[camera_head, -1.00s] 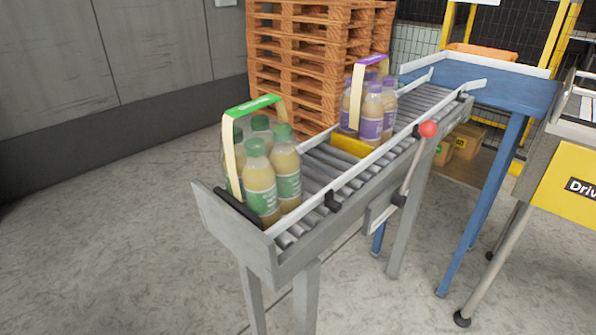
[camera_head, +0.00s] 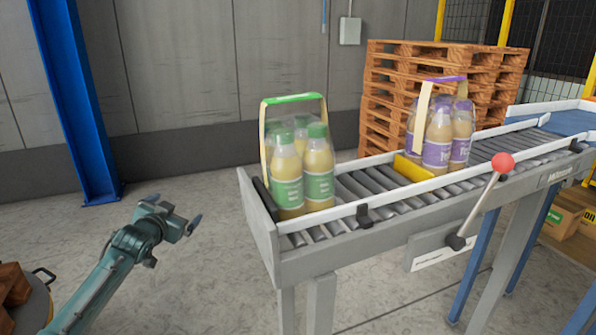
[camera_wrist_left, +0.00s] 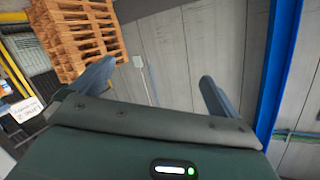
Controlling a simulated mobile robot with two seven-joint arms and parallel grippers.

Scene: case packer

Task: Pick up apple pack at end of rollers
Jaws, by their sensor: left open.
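The apple pack (camera_head: 303,176) is a carton-handled pack of bottles with green caps, green labels and a green-topped strap. It stands upright at the near left end of the roller conveyor (camera_head: 400,232), against the end stop. My left gripper (camera_head: 175,218) is open and empty, to the left of the conveyor end and apart from the pack. In the left wrist view its two fingers (camera_wrist_left: 152,88) are spread with nothing between them. The pack does not show in that view. My right gripper is not in view.
A purple-capped pack (camera_head: 440,138) stands farther along the rollers behind a yellow stop (camera_head: 413,168). A lever with a red ball (camera_head: 502,162) rises at the conveyor's near side. Wooden pallets (camera_head: 390,95) are stacked behind. A blue post (camera_head: 75,100) stands at the left.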

